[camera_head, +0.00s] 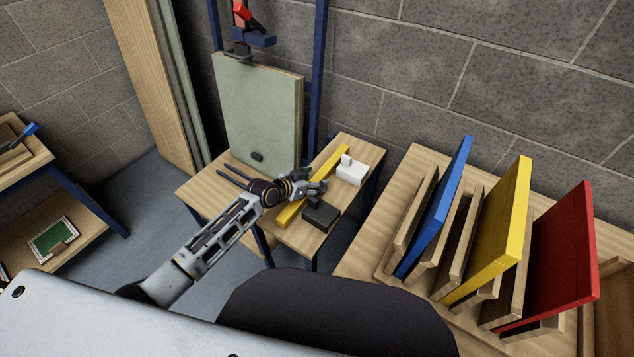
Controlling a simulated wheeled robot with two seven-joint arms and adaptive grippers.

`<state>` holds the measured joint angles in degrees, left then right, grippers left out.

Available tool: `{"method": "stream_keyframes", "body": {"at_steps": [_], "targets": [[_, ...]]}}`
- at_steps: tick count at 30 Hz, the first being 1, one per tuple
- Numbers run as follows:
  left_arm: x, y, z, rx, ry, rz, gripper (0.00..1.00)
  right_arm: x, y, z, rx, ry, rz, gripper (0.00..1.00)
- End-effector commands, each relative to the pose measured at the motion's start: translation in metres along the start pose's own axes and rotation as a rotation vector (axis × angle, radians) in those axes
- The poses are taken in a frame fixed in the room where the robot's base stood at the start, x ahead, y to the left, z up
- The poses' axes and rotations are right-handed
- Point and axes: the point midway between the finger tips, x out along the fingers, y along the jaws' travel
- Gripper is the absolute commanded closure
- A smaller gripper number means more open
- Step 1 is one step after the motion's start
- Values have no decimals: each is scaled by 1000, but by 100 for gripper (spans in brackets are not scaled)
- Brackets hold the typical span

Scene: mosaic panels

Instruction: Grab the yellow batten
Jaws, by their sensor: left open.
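The yellow batten (326,165) is a long thin bar lying diagonally on a small wooden table (365,147). Its near end (289,214) shows below my gripper, and its middle is hidden behind the fingers. My left gripper (316,187) is over the middle of the batten, with its fingers open. I cannot tell whether the fingers touch the batten or straddle it. My right gripper is not in view.
A black block (321,215) and a white block (351,171) sit close beside the batten. A pale green panel (258,110) stands behind on the table. A wooden rack at right holds blue (436,205), yellow (495,240) and red (555,255) panels.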

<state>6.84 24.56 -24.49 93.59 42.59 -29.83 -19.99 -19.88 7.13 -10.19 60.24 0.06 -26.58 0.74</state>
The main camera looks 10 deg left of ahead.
Motion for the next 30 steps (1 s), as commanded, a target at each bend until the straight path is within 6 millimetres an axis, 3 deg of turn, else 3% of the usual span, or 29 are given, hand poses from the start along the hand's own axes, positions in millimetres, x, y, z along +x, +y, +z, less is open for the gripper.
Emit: {"method": "stream_keyframes", "body": {"at_steps": [19, 30], "targets": [[7, 0, 0, 1, 0, 0, 36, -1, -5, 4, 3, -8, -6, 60], [7, 0, 0, 1, 0, 0, 84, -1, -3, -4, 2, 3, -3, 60]]}}
